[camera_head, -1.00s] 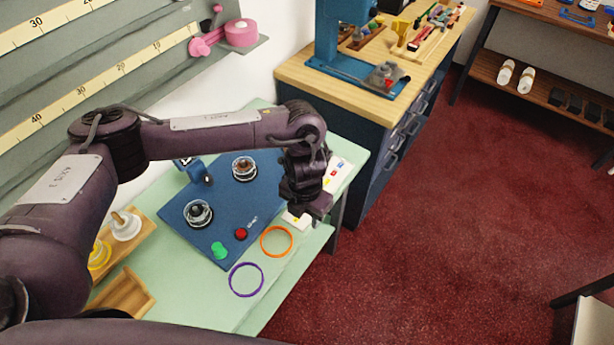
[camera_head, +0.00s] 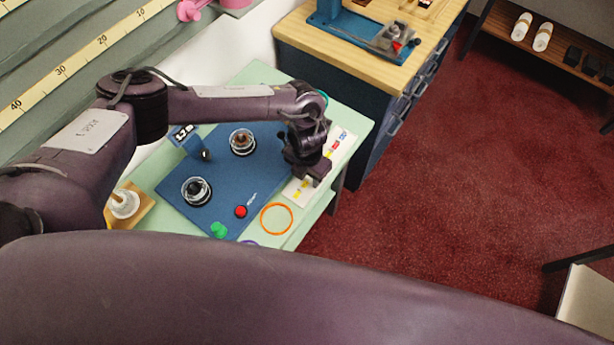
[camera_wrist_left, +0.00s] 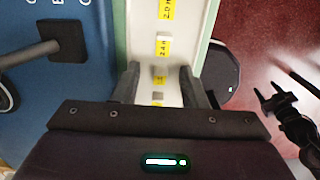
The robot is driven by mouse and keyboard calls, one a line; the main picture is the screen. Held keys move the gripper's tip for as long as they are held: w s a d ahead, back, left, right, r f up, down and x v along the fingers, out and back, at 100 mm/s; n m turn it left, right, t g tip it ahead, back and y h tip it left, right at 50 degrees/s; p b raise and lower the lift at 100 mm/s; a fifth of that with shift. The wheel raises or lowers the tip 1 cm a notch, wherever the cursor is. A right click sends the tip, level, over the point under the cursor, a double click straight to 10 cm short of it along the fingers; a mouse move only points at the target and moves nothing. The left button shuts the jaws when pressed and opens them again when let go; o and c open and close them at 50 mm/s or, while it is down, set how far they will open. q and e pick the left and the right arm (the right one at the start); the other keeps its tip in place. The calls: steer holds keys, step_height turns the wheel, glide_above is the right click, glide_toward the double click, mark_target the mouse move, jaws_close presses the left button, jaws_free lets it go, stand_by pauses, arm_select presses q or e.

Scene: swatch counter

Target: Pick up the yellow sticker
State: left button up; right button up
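Several yellow stickers with black print lie in a row on a white strip; in the left wrist view one yellow sticker (camera_wrist_left: 163,47) is just beyond my fingertips and another (camera_wrist_left: 160,77) is between them. In the head view a small patch of yellow sticker (camera_head: 299,193) shows beside the gripper. My left gripper (camera_head: 312,176) is over the white strip (camera_head: 289,194), pointing down. In the left wrist view my left gripper (camera_wrist_left: 161,78) is open, its two dark fingers either side of the strip, with nothing held. The height above the strip is unclear.
A blue mat (camera_head: 220,174) with two round clear dishes, a red button (camera_head: 241,211) and a green piece (camera_head: 219,230) lies left of the strip. An orange ring (camera_head: 277,218) is near the front edge. A dark jointed part, perhaps my right gripper, shows in the wrist view.

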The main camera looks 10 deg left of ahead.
arm_select(q)
steer(key=c, duration=0.8)
jaws_close()
arm_select(e)
steer(key=shift+w+a, duration=0.1)
steer(key=shift+a, duration=0.4)
steer(key=shift+d, duration=0.2)
